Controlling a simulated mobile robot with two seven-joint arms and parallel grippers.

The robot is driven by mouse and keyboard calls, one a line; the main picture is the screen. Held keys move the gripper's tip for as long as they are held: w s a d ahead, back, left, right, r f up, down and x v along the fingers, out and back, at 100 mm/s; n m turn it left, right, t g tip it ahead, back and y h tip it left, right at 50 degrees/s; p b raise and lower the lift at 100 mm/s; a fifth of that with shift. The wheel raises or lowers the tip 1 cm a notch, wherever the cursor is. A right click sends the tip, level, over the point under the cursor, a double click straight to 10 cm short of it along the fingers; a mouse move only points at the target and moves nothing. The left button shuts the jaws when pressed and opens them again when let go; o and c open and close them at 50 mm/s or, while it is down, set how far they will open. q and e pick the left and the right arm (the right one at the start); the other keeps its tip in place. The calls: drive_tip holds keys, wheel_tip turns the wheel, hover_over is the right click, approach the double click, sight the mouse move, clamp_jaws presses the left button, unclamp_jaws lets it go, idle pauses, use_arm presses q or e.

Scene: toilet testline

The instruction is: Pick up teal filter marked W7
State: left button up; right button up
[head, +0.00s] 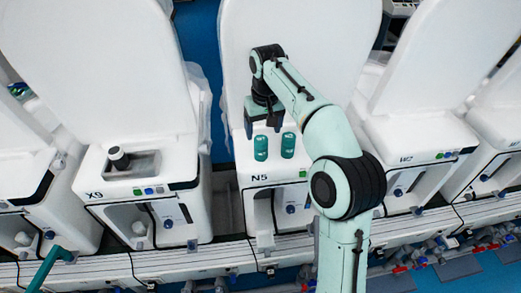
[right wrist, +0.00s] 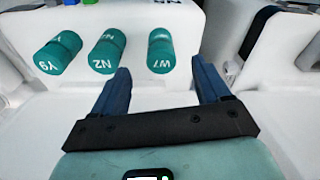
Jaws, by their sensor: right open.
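The teal filter marked W7 (right wrist: 161,52) is a short cylinder lying on the white top of the N5 unit. In the right wrist view it is the rightmost of three teal filters. In the head view it appears to be the left filter (head: 261,148). My right gripper (head: 263,124) is open and empty, just behind W7 in the head view. In the right wrist view its fingers (right wrist: 162,72) are spread on either side of W7's line, with W7 beyond the tips. My left gripper is not in view.
Filters N2 (right wrist: 106,52) and Y9 (right wrist: 58,53) lie beside W7; my arm hides Y9 in the head view. The N5 unit's raised white lid (head: 235,50) stands behind the gripper. The X9 unit (head: 125,195) is to the left, another white unit (head: 425,140) to the right.

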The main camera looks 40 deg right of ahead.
sight(261, 139)
drive_tip(key=f, duration=0.2)
drive_tip(key=w+f, duration=0.1)
drive_tip(key=f, duration=0.2)
drive_tip(key=shift+w+d+f+b, duration=0.3)
drive_tip(key=shift+w+f+b, duration=0.05)
drive_tip(key=shift+w+f, duration=0.05)
drive_tip(key=shift+f, duration=0.4)
drive_tip(key=c, duration=1.2)
